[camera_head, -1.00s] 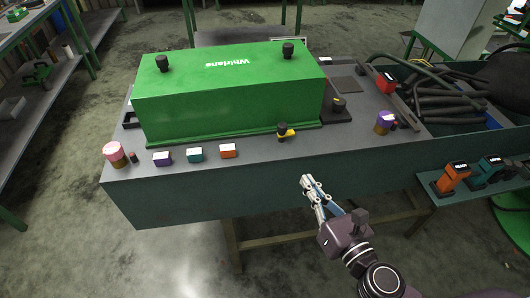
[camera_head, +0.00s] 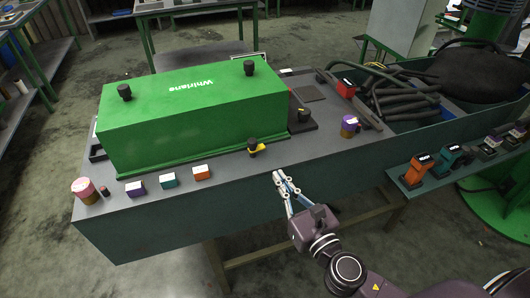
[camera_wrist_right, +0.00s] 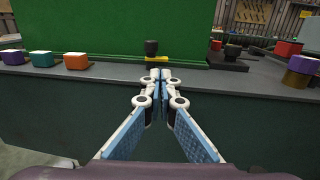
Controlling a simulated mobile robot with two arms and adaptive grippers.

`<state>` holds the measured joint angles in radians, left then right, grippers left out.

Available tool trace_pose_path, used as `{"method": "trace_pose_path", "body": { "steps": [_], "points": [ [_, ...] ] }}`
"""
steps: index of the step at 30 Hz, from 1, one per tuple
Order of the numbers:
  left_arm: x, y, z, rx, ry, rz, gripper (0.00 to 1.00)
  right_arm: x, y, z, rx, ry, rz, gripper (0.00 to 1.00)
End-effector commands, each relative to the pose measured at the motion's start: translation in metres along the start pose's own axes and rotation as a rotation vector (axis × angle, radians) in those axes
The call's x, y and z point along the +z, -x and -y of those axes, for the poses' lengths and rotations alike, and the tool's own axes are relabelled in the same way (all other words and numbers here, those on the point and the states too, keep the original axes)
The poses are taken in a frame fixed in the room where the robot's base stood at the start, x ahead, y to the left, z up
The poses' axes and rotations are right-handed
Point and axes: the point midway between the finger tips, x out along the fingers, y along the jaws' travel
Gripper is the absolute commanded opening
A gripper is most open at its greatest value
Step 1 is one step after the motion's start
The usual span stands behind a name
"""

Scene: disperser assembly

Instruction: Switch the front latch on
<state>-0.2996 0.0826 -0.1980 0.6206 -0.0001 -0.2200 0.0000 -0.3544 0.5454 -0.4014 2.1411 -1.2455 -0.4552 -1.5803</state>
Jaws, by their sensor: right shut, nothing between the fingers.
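The front latch (camera_head: 253,147) has a black knob on a yellow base and sits at the front lower edge of the green Whirlans box (camera_head: 185,115). In the right wrist view the latch (camera_wrist_right: 152,52) stands straight ahead, just beyond the fingertips. My right gripper (camera_head: 279,176) is shut and empty in front of the table's front edge, a little below and right of the latch. In the right wrist view the tips of my right gripper (camera_wrist_right: 160,74) meet below the yellow part, apart from it. My left gripper is in neither current view.
Purple (camera_head: 135,189), teal (camera_head: 168,181) and orange (camera_head: 202,173) blocks line the table's front left. Black hoses (camera_head: 405,95) lie in a bin at the right. Handheld devices (camera_head: 422,163) stand on a right-hand shelf.

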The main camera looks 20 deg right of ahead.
Motion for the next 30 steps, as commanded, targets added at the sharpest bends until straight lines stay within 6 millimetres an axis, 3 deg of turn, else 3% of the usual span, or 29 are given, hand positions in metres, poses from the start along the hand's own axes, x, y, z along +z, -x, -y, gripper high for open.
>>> {"method": "trace_pose_path", "body": {
  "steps": [9, 15, 30],
  "points": [
    [-0.002, 0.019, 0.0, 0.0, 0.001, 0.0, 0.39, 0.004, -0.061, 0.0, -0.001, -0.001, 0.002, 0.0],
    [-0.002, 0.024, 0.0, 0.0, 0.0, 0.0, 0.39, 0.001, -0.086, 0.0, 0.0, -0.001, 0.0, 0.0],
    [-0.003, 0.024, -0.004, 0.005, -0.002, 0.0, 0.39, 0.0, -0.093, 0.0, 0.001, -0.001, -0.001, 0.0]
  ]
}}
